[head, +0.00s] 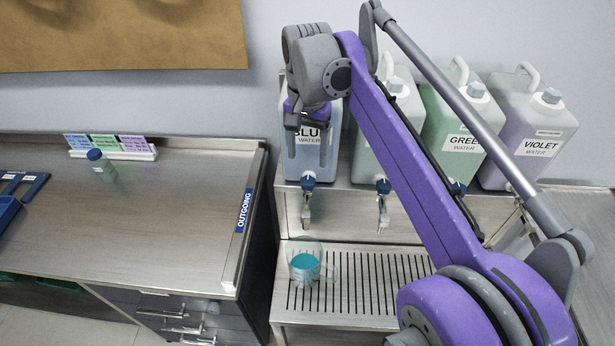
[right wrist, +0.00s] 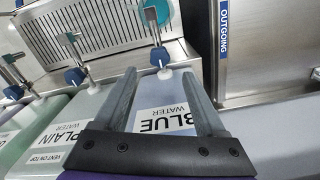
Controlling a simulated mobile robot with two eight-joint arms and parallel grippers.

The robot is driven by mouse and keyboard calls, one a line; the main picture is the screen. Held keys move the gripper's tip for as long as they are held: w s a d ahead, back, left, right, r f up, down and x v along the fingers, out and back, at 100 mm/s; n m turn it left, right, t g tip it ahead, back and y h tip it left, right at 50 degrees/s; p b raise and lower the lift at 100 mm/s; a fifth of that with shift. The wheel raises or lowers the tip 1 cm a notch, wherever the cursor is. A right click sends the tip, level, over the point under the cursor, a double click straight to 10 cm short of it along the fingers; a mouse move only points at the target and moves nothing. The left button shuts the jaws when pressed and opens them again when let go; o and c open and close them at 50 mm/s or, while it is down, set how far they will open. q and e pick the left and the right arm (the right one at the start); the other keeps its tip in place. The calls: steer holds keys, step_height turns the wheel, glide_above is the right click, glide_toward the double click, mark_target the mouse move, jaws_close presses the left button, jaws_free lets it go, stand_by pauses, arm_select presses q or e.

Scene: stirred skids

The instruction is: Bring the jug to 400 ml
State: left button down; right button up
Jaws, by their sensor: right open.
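The clear jug (head: 306,267) holds some blue liquid and stands on the slotted drip tray (head: 372,277), below the spout of the blue-water tap (head: 308,183). Its level against any marks is too small to read. The jug also shows at the top edge of the right wrist view (right wrist: 157,13). My right gripper (head: 307,161) is open and empty, pointing down in front of the BLUE WATER container (head: 329,123), just above its tap. In the right wrist view the tap (right wrist: 160,57) lies beyond and between the open fingertips. My left gripper is out of view.
Plain (head: 366,155), GREEN (head: 436,130) and VIOLET (head: 520,135) water containers stand to the right, partly behind my arm.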

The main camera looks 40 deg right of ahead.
mark_target(308, 180)
step_height(308, 180, down, 8)
steer(key=shift+r, duration=0.1)
steer(key=shift+c, duration=0.3)
jaws_close()
